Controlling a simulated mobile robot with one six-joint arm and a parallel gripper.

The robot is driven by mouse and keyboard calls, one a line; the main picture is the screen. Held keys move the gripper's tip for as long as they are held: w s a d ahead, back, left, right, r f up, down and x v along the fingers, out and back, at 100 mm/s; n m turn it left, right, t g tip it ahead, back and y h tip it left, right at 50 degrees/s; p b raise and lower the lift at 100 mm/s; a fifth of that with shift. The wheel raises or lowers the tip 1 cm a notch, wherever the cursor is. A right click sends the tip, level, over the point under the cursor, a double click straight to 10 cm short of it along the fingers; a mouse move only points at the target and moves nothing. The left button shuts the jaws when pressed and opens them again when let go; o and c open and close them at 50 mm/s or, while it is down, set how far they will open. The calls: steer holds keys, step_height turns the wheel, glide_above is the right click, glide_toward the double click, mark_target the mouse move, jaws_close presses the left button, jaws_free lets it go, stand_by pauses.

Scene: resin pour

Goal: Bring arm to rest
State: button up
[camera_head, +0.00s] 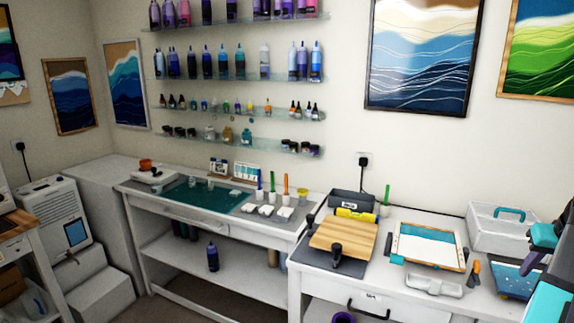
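Part of what looks like my arm (552,290) shows at the right edge, in teal and dark grey. It is in front of the right end of the white workbench. My gripper and its fingertips cannot be made out in this view. Whether the gripper holds anything is not shown.
The right bench carries a wooden board (344,236), a framed tray (428,246), a white caddy (497,229) and a blue tray (514,279). The left bench holds a teal mat (205,193) and several small cups. Bottle shelves (240,78) line the wall.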

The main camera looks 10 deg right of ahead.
steer(key=w+a+f+n+g+y, duration=0.1)
steer(key=w+a+f+n+y, duration=0.1)
steer(key=w+a+f, duration=0.75)
steer(key=w+a+f+n+g+y, duration=0.15)
steer(key=w+a+f, duration=0.45)
steer(key=a+f, duration=0.6)
steer(key=w+a+f+n+g+y, duration=0.1)
steer(key=a+f+n+g+y, duration=0.1)
steer(key=a+f, duration=0.9)
steer(key=s+a+f+n+g, duration=0.1)
steer(key=s+a+f+g, duration=0.1)
steer(key=s+a+f, duration=0.5)
steer(key=s+a+f+n+g, duration=0.2)
steer(key=a+f, duration=0.7)
steer(key=f, duration=0.3)
steer(key=s+a+f+h, duration=0.1)
steer(key=s+a+f, duration=0.1)
steer(key=s+f, duration=0.4)
steer(key=s+a+f+m+h, duration=0.1)
steer(key=s+a+f+h, duration=0.1)
steer(key=s+f, duration=0.4)
steer(key=shift+s+a+g, duration=0.45)
steer(key=shift+s+a, duration=0.25)
steer(key=shift+s, duration=1.35)
steer(key=shift+f+m, duration=0.1)
steer(key=shift+m, duration=0.15)
